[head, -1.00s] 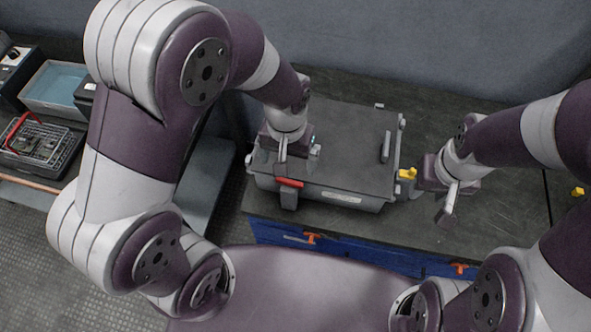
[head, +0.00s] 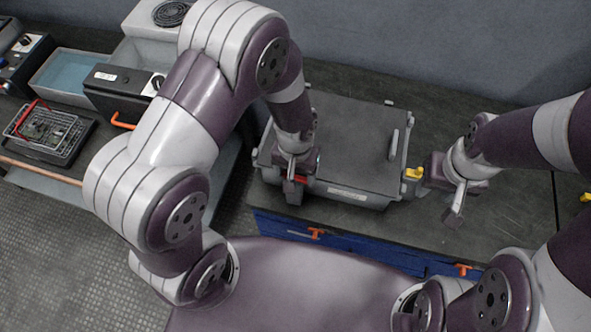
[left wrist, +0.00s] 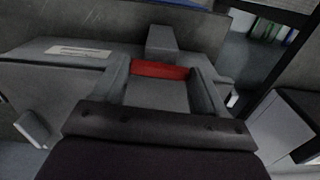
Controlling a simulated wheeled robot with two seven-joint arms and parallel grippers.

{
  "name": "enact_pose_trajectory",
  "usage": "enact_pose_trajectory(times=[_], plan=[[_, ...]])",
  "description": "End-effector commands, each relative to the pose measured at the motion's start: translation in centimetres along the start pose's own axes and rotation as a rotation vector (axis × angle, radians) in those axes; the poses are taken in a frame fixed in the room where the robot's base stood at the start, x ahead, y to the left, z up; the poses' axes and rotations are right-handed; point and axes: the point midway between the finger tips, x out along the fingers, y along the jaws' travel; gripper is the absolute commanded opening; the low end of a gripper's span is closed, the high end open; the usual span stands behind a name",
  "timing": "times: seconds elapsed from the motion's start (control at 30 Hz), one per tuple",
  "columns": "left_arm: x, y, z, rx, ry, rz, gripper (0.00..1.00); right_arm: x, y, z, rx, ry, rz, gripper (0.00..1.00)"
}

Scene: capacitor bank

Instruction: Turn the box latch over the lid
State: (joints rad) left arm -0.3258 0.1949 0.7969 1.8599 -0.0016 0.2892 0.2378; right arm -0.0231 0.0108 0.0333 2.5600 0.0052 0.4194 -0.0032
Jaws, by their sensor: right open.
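The grey box stands on the dark bench in the head view, its flat lid (head: 355,140) lying on top. A red latch part (head: 301,180) is at the box's front left, mostly hidden by my left gripper (head: 294,186). In the left wrist view the red latch part (left wrist: 160,69) spans the space between the fingers of my left gripper (left wrist: 163,85). One finger is at each end of it; I cannot tell whether they press on it. My right gripper (head: 455,206) is open and empty, right of the box.
A yellow piece (head: 413,174) is at the box's right side. Blue drawers with orange handles (head: 316,233) are below the bench edge. At left are a wire basket (head: 45,132), a blue-lined tray (head: 75,75) and a black case (head: 115,87). The bench right of the box is mostly clear.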

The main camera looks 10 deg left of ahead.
Motion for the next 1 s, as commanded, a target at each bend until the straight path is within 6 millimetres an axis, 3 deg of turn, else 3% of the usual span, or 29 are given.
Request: enact_pose_trajectory(times=[0.37,1.0], plan=[[-0.2,0.0,0.0,0.091,-0.001,0.0,0.42,-0.5,0.0,-0.1,0.0,0.0,0.0,0.43],[-0.3,0.0,0.0,0.662,-0.001,0.001,0.42,-2.4,0.0,-0.3,0.0,0.0,0.0,0.43]])
